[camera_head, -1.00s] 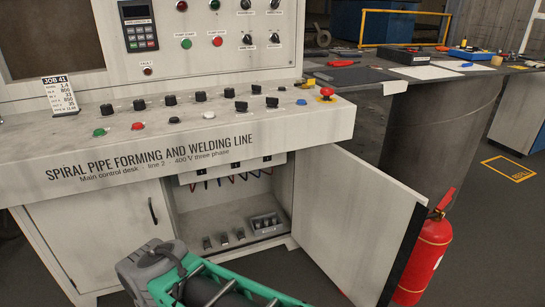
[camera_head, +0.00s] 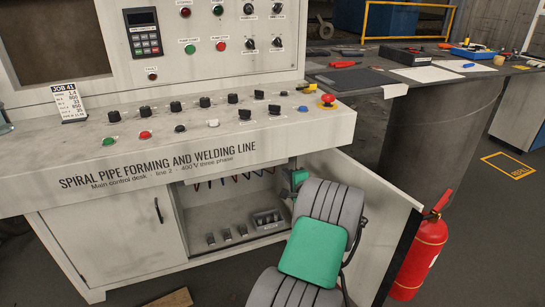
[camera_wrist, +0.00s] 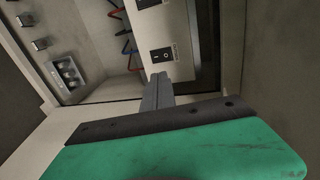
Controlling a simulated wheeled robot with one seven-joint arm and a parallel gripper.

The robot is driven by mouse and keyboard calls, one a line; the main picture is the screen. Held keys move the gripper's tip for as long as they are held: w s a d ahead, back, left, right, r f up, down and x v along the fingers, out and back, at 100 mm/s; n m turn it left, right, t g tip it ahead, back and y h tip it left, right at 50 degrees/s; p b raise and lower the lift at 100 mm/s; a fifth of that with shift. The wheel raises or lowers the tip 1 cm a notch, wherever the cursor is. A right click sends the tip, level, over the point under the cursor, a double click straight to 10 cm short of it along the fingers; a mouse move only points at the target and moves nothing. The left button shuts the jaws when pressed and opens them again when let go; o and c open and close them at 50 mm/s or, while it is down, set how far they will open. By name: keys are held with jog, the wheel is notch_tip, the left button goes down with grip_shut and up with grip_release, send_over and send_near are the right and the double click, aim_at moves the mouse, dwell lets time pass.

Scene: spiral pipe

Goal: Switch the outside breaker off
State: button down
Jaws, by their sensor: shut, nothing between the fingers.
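A pale breaker strip (camera_head: 222,170) hangs under the desk lip in the open cabinet. In the wrist view, a black rocker breaker (camera_wrist: 162,55) sits at the strip's end, next to the cabinet's side, with a small label beside it that I cannot read. Part of another breaker (camera_wrist: 148,3) shows at the top edge. My gripper (camera_wrist: 157,82) is shut and empty, its fingertips just below the end breaker in the picture; I cannot tell if they touch the strip. In the head view my gripper is at the cabinet's right side, mostly hidden by my arm.
The cabinet door (camera_head: 362,215) stands open to the right of my arm. A red fire extinguisher (camera_head: 421,255) stands beyond it. Wires (camera_head: 235,180) hang inside, and small fittings (camera_head: 266,218) are on the cabinet floor. The desk front (camera_head: 160,165) overhangs the opening.

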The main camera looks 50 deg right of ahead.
jog(key=shift+w, duration=0.15)
jog(key=r+b+x, duration=0.1)
jog(key=b+x, duration=0.4)
jog(key=x, duration=0.8)
jog(key=shift+w+d, duration=0.15)
jog(key=shift+w, duration=0.35)
